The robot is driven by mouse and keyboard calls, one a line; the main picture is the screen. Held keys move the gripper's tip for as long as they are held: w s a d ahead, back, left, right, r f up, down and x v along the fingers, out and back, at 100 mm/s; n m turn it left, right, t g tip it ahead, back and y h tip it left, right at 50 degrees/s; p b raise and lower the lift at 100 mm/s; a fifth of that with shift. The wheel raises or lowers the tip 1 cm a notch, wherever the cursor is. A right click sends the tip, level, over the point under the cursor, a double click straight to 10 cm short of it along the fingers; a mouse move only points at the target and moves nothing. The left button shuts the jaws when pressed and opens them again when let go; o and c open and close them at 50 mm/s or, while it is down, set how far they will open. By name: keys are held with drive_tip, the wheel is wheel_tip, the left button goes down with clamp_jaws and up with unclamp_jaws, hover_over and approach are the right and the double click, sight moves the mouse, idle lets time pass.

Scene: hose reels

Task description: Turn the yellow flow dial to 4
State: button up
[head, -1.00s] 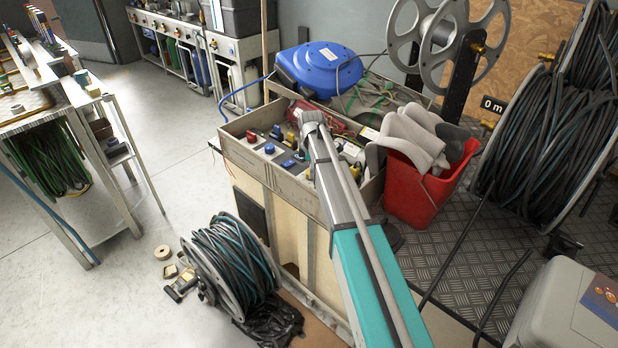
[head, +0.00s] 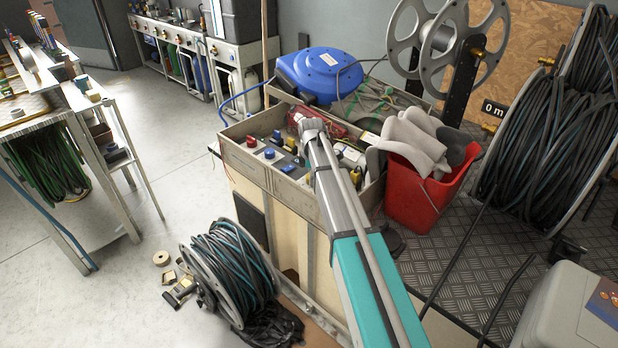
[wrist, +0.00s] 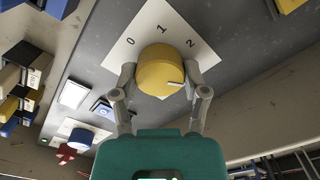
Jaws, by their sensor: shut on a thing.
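The yellow flow dial (wrist: 158,66) is round and sits on a white square plate (wrist: 122,52) in the wrist view. The numbers 0, 1 and 2 show along the plate's upper side; any others are hidden. A white mark (wrist: 174,84) on the dial points to the right and slightly down, past the 2, toward my right finger. My gripper (wrist: 163,78) is shut on the dial, one finger on each side. In the head view my gripper (head: 313,128) reaches down into the control box (head: 262,171); I cannot make out the dial there.
Red and blue knobs (head: 269,153) and other fittings stand close by in the box. A blue hose reel (head: 320,72) is behind it, and a red bucket (head: 414,195) is to the right.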

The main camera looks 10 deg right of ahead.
drive_tip(key=shift+s, duration=0.1)
drive_tip(key=shift+c, duration=1.1)
drive_tip(key=shift+a, duration=0.35)
drive_tip(key=shift+d, duration=0.3)
drive_tip(key=shift+m, duration=0.3)
drive_tip(key=shift+d+m, duration=0.1)
drive_tip(key=shift+m, duration=0.7)
drive_tip(key=m, duration=0.4)
drive_tip(key=shift+s, duration=0.1)
drive_tip(key=shift+m, duration=1.8)
